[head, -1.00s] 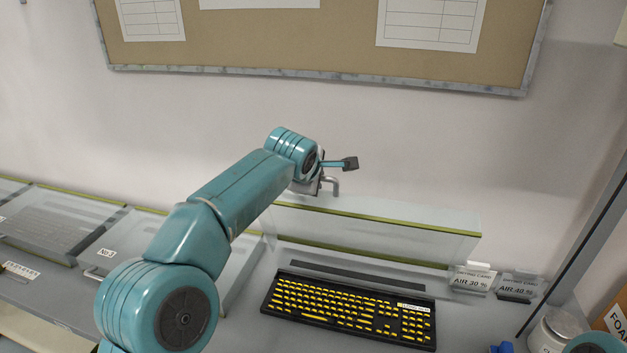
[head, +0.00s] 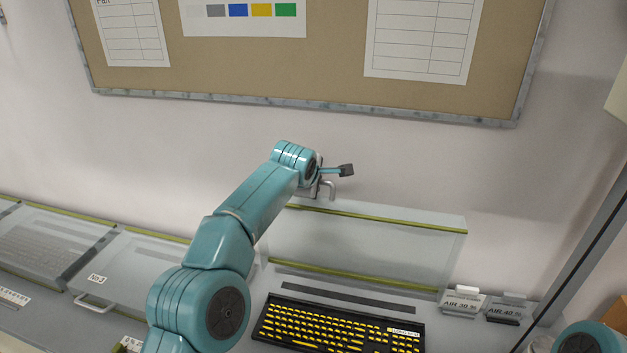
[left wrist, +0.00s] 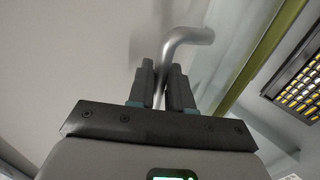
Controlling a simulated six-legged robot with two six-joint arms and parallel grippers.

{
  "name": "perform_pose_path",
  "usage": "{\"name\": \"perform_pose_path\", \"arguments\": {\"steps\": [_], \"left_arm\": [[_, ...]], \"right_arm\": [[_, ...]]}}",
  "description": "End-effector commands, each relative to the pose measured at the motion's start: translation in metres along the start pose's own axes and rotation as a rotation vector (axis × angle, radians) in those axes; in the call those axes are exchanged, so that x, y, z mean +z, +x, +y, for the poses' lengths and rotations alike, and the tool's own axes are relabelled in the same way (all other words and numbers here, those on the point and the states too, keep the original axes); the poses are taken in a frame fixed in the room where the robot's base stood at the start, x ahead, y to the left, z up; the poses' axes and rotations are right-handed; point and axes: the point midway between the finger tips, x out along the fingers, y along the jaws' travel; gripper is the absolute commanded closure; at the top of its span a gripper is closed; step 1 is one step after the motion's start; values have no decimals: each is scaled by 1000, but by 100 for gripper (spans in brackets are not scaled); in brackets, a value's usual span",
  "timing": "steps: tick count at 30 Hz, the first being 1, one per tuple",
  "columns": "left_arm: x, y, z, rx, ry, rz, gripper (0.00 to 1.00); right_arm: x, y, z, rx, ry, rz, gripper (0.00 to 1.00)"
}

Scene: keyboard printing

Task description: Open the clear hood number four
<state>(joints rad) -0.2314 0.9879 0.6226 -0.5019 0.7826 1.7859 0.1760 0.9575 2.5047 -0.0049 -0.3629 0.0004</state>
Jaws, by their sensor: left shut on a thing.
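The clear hood (head: 370,243) over the black keyboard with yellow keys (head: 340,326) stands raised, its clear panel upright near the wall with green strips along its edges. Its metal handle (head: 331,188) is at the top left of the panel. My left gripper (head: 335,171) is at that handle. In the left wrist view, the two dark fingers of my left gripper (left wrist: 161,82) are closed on the bent grey handle bar (left wrist: 188,36). The keyboard (left wrist: 298,88) shows at the right there. My right gripper is out of view; only a part of my right arm shows at the bottom right.
Another clear hood, marked No.3 (head: 130,262), lies closed at the left, with one more beyond it (head: 50,245). Two cards, AIR 30 % (head: 461,303) and AIR 40 % (head: 506,309), stand right of the keyboard. A pinboard (head: 320,90) hangs on the wall behind.

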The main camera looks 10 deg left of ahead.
Motion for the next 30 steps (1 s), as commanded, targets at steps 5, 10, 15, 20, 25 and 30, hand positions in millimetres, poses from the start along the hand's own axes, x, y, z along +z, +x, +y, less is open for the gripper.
{"name": "perform_pose_path", "arguments": {"steps": [5, 10, 15, 20, 25, 30], "left_arm": [[0, -1, 0, 2, -2, 0, 100], [0, 0, 0, 1, -2, 0, 100], [0, 0, 1, 1, -2, 0, 65], [0, 1, 1, 0, -1, 0, 65], [-2, -1, 2, 0, -2, 0, 65], [-9, -12, 6, 2, 0, -1, 65]], "right_arm": [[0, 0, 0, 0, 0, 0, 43], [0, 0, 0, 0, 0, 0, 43], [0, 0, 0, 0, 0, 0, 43], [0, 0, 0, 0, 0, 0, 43], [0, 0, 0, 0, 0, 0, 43], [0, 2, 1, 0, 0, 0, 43]]}}
